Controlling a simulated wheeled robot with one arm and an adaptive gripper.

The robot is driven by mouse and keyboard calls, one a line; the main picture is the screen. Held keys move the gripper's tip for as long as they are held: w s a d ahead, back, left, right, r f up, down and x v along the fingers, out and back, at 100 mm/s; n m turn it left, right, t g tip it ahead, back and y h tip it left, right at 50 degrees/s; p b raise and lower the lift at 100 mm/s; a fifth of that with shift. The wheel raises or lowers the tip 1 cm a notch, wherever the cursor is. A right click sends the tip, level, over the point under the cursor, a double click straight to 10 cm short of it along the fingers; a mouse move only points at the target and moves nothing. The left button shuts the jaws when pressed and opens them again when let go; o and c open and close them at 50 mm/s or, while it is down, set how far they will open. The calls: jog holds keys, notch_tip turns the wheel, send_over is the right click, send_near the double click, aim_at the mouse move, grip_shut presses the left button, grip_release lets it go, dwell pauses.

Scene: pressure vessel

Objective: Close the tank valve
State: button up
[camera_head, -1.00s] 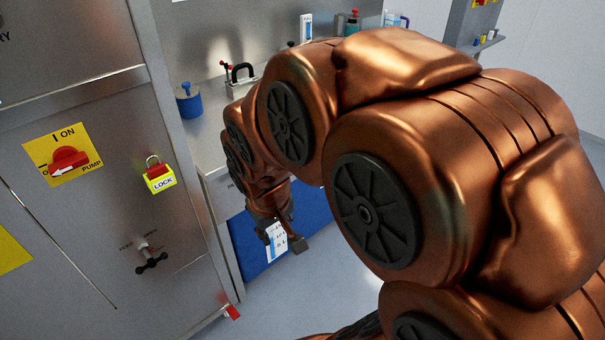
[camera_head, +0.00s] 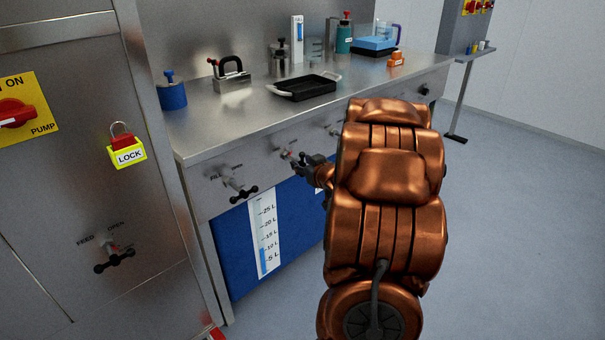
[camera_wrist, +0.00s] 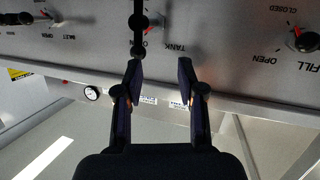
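The tank valve (camera_wrist: 137,22) shows in the wrist view as a dark handle on a metal panel, beside an upside-down TANK label. In the head view its reddish stem (camera_head: 287,155) shows on the bench front, with the handle partly hidden by my gripper. My gripper (camera_wrist: 162,66) is open, with nothing between its two dark fingers. In the wrist view the handle's lower end lines up with the left fingertip; I cannot tell whether they touch. In the head view my gripper (camera_head: 312,168) is at the bench front, just right of the valve stem.
The fill valve (camera_head: 239,188) is left of my gripper, above the level gauge (camera_head: 265,240). An inlet valve (camera_wrist: 30,18) is on the other side. The feed valve (camera_head: 114,258) and red lock (camera_head: 126,148) are on the left cabinet. A black tray (camera_head: 304,88) stands on the bench. Floor at right is clear.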

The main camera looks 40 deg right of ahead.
aim_at(302, 158)
jog(key=s+d+f+t+b, duration=0.2)
jog(key=d+f+t+b, duration=0.1)
jog(key=shift+b+x, duration=0.5)
jog(key=shift+x, duration=3.25)
jog(key=shift+r, duration=0.1)
grip_shut()
